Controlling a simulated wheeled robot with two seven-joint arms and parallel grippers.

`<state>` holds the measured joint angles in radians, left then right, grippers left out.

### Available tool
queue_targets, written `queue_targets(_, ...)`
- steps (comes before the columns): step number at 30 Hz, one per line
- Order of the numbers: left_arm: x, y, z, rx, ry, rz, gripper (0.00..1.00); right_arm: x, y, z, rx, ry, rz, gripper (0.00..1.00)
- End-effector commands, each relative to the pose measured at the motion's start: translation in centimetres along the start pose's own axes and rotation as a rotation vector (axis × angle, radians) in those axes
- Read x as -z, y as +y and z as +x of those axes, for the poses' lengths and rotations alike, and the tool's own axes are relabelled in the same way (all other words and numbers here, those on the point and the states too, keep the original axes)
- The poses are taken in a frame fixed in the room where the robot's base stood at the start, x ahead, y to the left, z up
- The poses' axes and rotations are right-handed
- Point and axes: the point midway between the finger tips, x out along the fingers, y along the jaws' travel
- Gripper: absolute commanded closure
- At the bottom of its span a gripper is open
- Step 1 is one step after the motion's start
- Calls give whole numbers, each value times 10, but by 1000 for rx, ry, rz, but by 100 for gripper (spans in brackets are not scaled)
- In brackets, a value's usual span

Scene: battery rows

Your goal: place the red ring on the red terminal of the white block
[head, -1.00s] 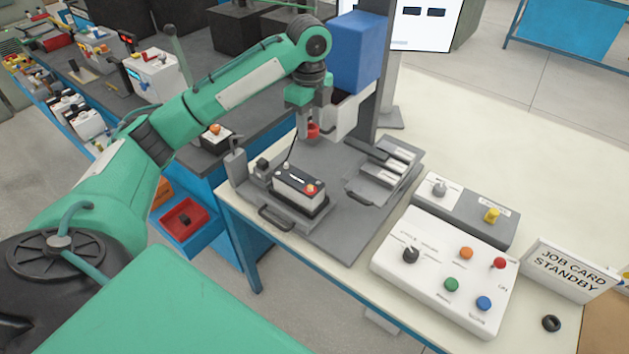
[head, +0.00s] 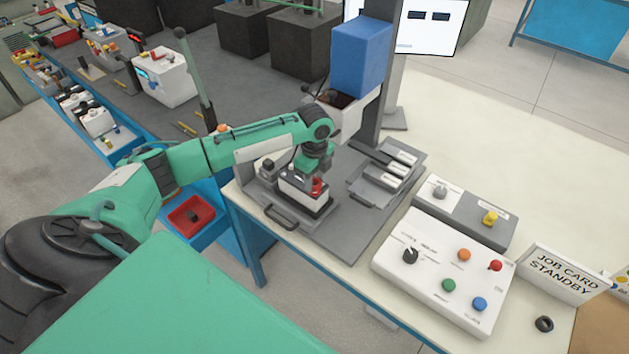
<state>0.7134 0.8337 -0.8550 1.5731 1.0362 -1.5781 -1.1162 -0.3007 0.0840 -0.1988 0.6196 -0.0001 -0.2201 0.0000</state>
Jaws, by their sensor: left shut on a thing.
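The white block (head: 294,198), with a dark top, sits upright in a grey fixture (head: 318,224) on the table. My left gripper (head: 317,180) is over the right end of its top and shut on the red ring (head: 317,188). The ring is right at the place of the red terminal. The ring and gripper cover that terminal, so I cannot tell whether the ring is around it or just above it. My right gripper is not in view.
A grey post with a blue box (head: 361,55) stands behind the fixture. Grey slotted holders (head: 378,180) lie right of the block. A white control box (head: 440,270) with several coloured knobs stands at the front right.

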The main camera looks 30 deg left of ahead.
Motion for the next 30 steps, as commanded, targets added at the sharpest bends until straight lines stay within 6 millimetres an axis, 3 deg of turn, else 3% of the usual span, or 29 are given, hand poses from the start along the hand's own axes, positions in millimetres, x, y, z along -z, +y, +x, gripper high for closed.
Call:
queue_targets(4,0,1,19,-3,0,0,84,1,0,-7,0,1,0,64)
queue_targets(14,0,0,23,-1,0,1,84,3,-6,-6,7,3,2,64)
queue_targets(15,0,0,23,0,0,1,59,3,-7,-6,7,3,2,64)
queue_targets(18,0,0,23,0,0,1,41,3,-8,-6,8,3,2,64)
queue_targets(30,0,0,14,1,0,0,41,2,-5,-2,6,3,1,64)
